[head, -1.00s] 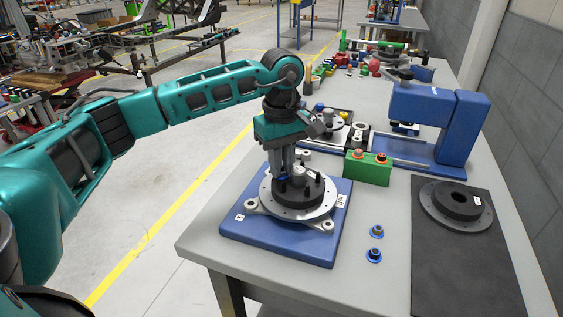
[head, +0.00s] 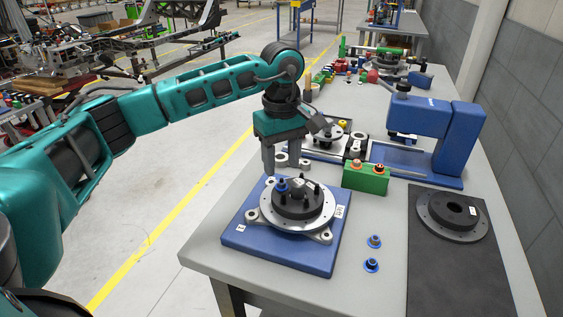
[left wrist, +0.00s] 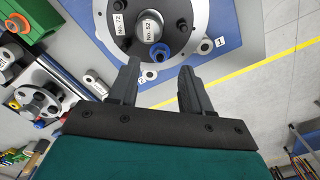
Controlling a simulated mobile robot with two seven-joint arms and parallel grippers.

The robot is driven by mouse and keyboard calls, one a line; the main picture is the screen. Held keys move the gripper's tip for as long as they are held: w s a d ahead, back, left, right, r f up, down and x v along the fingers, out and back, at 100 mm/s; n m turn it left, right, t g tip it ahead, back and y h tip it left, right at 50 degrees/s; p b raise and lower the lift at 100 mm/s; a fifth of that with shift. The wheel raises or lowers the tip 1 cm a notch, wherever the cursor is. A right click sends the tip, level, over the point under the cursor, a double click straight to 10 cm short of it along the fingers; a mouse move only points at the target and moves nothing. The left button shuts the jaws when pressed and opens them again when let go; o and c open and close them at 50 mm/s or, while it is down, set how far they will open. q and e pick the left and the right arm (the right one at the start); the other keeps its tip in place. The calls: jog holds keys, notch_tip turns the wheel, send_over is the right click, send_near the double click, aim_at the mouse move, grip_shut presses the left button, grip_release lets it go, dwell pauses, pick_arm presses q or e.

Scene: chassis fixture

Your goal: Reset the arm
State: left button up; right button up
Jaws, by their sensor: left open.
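My left arm comes in from the left in the head view. Its gripper (head: 287,168) is open and empty, raised above the rear part of the blue fixture plate (head: 258,250). On the plate sits a round metal flange with a black hub (head: 297,204). Black pegs stand on it, and a blue ring (head: 281,185) sits around or at one peg near the gripper. In the left wrist view the open left gripper (left wrist: 158,85) points toward the flange, with the blue ring (left wrist: 159,51) just beyond its fingertips. My right gripper is not in view.
A green block (head: 366,178) with orange-topped pieces stands right of the plate. A black mat (head: 450,280) carries another flange (head: 452,211). A blue press (head: 435,125) stands behind.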

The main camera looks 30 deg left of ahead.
pick_arm(q)
jog(key=shift+r+p, duration=0.3)
jog(key=shift+r, duration=1.7)
